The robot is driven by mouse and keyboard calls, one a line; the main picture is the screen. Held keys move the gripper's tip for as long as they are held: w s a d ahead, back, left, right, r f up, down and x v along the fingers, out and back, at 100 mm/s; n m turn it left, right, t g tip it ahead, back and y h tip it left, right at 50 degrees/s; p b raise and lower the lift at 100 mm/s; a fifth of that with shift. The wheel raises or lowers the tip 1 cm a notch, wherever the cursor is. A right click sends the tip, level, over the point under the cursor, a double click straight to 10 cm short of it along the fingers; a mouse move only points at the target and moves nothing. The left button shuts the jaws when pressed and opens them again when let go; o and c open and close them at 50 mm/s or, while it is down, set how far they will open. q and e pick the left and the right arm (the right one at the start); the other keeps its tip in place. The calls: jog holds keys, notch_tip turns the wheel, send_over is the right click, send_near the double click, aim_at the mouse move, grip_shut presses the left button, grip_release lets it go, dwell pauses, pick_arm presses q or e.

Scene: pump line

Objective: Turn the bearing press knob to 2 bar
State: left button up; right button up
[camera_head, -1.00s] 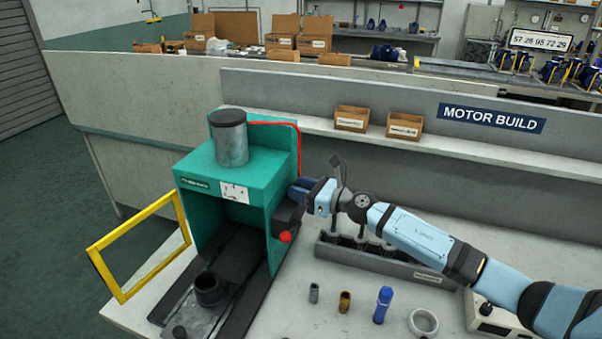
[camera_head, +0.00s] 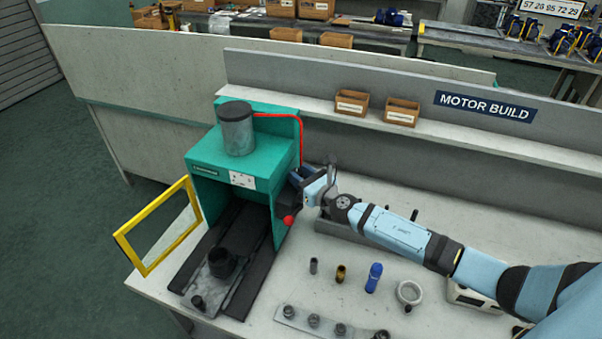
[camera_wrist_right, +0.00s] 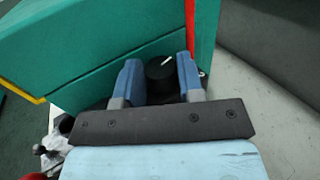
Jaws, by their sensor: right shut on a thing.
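The green bearing press (camera_head: 240,165) stands at the left of the bench, with a grey cylinder on top and a yellow-framed guard (camera_head: 160,225) open at its left. The black knob (camera_wrist_right: 161,73) with a white pointer line shows in the right wrist view on the press's side. The pointer leans up and to the right there. My right gripper (camera_wrist_right: 160,75) has its blue fingers on either side of the knob and is shut on it. In the head view my right gripper (camera_head: 298,178) is at the press's right side and hides the knob. No scale marks are readable. My left gripper is not in view.
A red button (camera_head: 289,220) sits on the press just below my gripper. A grey rack (camera_head: 345,231) stands behind my forearm. Small parts, a blue cylinder (camera_head: 374,278) and a grey ring (camera_head: 410,293) stand on the bench in front. Two cardboard bins (camera_head: 352,104) sit on the shelf.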

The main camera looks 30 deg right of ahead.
jog(key=o, duration=0.9)
jog(key=b+v, duration=0.2)
jog(key=v, duration=1.1)
jog(key=shift+s+b, duration=0.4)
